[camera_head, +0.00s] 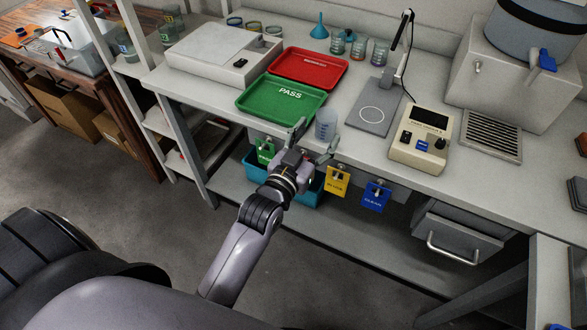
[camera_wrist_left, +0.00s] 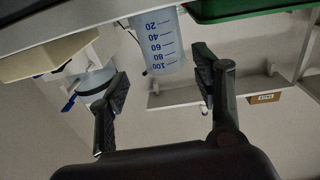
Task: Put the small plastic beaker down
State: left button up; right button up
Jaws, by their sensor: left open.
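The small plastic beaker (camera_head: 326,124), clear with a bluish tint, stands upright on the bench near its front edge, right of the green tray. In the left wrist view, which is upside down, the beaker (camera_wrist_left: 157,42) shows blue graduation marks. My left gripper (camera_head: 317,140) is open in front of the beaker, at the bench edge. In the left wrist view its two fingers (camera_wrist_left: 161,80) are spread wide with nothing between the tips, and the beaker is beyond them. My right gripper is not in view.
The green PASS tray (camera_head: 258,107) and red tray (camera_head: 325,79) lie behind and left. A grey plate with a stand (camera_head: 370,118) and a beige meter (camera_head: 420,139) are to the right. Coloured tags (camera_head: 337,181) hang below the bench edge; a teal bin (camera_head: 257,172) sits underneath.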

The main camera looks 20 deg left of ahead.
pick_arm(q)
jog(key=s+b, duration=0.1)
jog(key=s, duration=1)
jog(key=shift+a, duration=0.4)
jog(key=shift+w, duration=0.1)
